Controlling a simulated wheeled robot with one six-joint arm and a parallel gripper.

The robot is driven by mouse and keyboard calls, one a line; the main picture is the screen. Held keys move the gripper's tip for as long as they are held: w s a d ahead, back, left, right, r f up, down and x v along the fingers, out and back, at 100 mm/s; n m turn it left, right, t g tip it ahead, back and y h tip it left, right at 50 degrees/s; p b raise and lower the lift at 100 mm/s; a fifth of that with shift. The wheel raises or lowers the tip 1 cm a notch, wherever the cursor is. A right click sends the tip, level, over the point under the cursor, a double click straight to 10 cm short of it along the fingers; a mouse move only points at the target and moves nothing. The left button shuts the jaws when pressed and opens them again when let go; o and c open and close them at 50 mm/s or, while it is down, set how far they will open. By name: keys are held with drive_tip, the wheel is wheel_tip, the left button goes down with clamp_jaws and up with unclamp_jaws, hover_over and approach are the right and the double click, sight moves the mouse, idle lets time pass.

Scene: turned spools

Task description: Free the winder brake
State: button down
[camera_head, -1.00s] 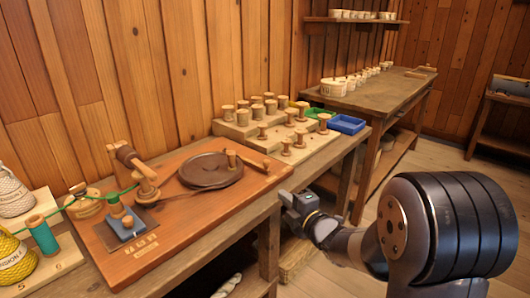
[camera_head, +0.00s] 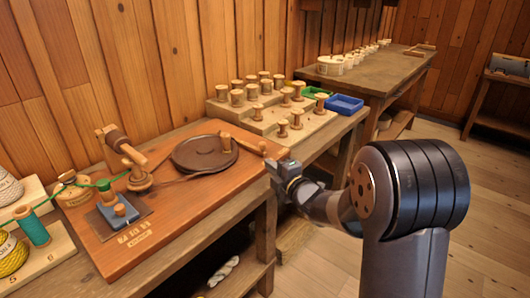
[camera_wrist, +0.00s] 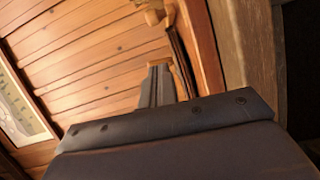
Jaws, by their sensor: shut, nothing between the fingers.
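The winder stands on a reddish wooden board (camera_head: 190,210) on the bench. A short wooden handle (camera_head: 247,146) lies right of the wheel. I cannot tell which part is the brake. My gripper (camera_head: 277,166) is at the board's right end, close to the handle; I cannot see contact. In the wrist view its fingers (camera_wrist: 158,86) are together and empty.
A stepped rack (camera_head: 290,127) of turned spools stands behind my gripper, with a blue tray (camera_head: 345,105) beside it. Green thread and a green spool (camera_head: 33,229) are at the left. Open floor (camera_head: 490,200) lies to the right.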

sight(265, 152)
drive_tip(key=x, duration=0.5)
drive_tip(key=shift+w+a, duration=0.1)
drive_tip(key=w, duration=0.3)
drive_tip(key=shift+d+f, duration=0.1)
drive_tip(key=shift+d, duration=0.2)
drive_tip(key=shift+w+p, duration=0.3)
drive_tip(key=shift+w, duration=0.25)
drive_tip(key=shift+d, duration=0.1)
